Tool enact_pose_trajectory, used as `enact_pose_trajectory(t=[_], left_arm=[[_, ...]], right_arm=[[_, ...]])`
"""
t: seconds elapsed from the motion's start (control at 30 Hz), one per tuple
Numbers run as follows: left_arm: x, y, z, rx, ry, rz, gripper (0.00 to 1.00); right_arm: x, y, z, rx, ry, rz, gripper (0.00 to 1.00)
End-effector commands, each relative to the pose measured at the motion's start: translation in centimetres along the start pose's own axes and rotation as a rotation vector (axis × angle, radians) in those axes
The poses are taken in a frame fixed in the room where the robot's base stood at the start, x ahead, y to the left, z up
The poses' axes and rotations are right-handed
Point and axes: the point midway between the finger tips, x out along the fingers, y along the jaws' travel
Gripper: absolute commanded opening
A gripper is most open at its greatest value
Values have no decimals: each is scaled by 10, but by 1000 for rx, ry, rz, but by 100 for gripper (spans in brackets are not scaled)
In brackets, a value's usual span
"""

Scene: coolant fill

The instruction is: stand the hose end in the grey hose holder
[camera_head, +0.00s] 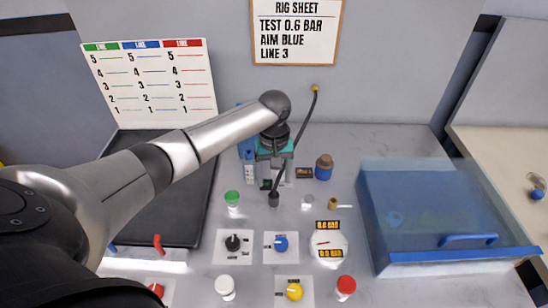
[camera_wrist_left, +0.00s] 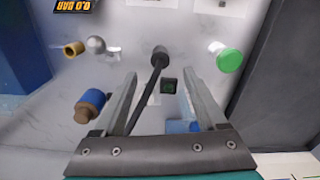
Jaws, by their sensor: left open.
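The black hose (camera_head: 304,128) runs from a brass fitting on the back wall down past my left gripper. Its lower end meets a short dark grey cylinder, the hose holder (camera_head: 273,201), on the table. In the left wrist view the hose (camera_wrist_left: 145,97) slants between my fingers to the same dark cylinder (camera_wrist_left: 160,56). The hose end looks to be in or at the holder's top; how deep is hidden. My left gripper (camera_head: 268,182) is open around the hose, with gaps to both fingers, as the left wrist view (camera_wrist_left: 158,76) shows. My right gripper is out of view.
A green-capped jar (camera_head: 232,199) stands left of the holder. A blue bottle with a brown cap (camera_head: 323,168), a white knob (camera_head: 307,202) and a brass piece (camera_head: 332,203) are to its right. Control knobs and the gauge (camera_head: 329,243) lie in front. A blue lidded bin (camera_head: 430,215) fills the right.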

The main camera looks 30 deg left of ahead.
Motion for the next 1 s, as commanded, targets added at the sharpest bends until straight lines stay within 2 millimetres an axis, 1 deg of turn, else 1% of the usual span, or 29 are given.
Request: enact_pose_trajectory(t=[0.03,0.1,0.2,0.33,0.5,1.0], left_arm=[[-14,0,-1,2,3,2,74],[-28,1,0,1,3,2,74],[-44,0,0,0,2,1,74],[-57,0,0,0,0,1,74],[-62,0,0,0,-1,-1,74],[-62,0,0,0,-1,-1,74]], right_arm=[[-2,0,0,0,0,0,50],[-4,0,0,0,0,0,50],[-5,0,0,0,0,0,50],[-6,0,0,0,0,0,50],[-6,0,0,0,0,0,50],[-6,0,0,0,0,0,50]])
